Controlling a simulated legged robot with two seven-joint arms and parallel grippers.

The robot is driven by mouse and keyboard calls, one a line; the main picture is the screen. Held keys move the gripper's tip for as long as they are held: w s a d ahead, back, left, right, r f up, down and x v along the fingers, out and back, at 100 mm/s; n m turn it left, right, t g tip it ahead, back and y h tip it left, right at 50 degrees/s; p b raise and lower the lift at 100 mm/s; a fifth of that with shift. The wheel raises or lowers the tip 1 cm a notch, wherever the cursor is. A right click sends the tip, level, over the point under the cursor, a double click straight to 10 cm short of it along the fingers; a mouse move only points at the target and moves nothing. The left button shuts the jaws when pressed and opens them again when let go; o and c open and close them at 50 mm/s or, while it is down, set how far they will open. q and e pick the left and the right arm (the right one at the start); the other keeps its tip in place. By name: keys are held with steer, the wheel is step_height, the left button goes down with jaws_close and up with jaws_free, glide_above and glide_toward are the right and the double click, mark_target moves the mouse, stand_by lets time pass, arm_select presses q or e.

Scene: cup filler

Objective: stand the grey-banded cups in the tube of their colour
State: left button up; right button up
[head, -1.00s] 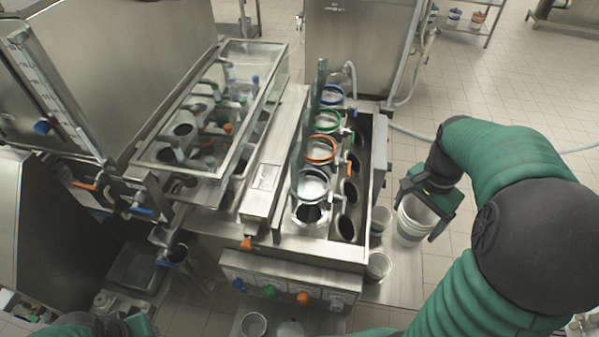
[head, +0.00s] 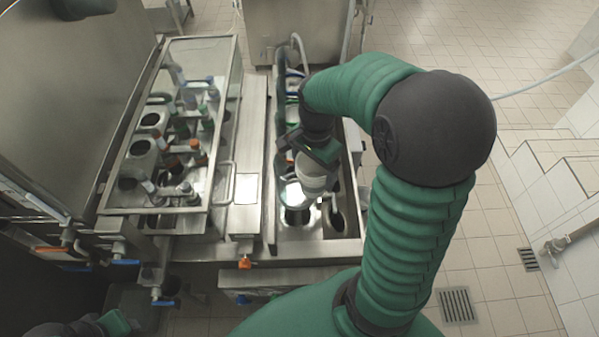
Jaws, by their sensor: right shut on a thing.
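My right gripper (head: 314,150) is shut on a whitish cup (head: 312,178). It holds the cup upright above the row of ringed tubes in the open steel basin. A blue ring (head: 293,74) shows at the far end of the row. The rings between are mostly hidden by my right gripper and arm. The colour of the cup's band is not clear. My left gripper (head: 112,324) is partly in view at the bottom left edge; its fingertips are not clear.
A glass-covered steel case (head: 222,120) with valves inside stands to the left. An orange knob (head: 245,263) sits on the front edge. Open tiled floor (head: 505,215) lies to the right.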

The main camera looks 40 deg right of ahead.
steer(key=w+a, duration=0.1)
steer(key=w+a+f, duration=0.1)
steer(key=w, duration=0.1)
steer(key=w+a+p, duration=0.1)
steer(key=shift+w+f, duration=0.25)
steer(key=shift+f, duration=0.05)
steer(key=shift+c, duration=0.6)
steer(key=shift+s+d+f+p, duration=0.1)
steer(key=shift+s+f+p, duration=0.1)
steer(key=shift+f, duration=0.4)
steer(key=shift+s+d+f+p, duration=0.1)
steer(key=shift+s+f+p, duration=0.05)
steer(key=shift+f, duration=0.45)
steer(key=shift+s+d+f, duration=0.2)
steer(key=o, duration=1)
steer(key=shift+w+a+f, duration=0.1)
steer(key=o, duration=0.3)
steer(key=shift+w+a, duration=0.15)
arm_select(q)
steer(key=shift+w+a+r, duration=0.3)
steer(key=shift+w+r, duration=0.35)
steer(key=shift+w, duration=0.15)
arm_select(e)
steer(key=shift+a, duration=0.1)
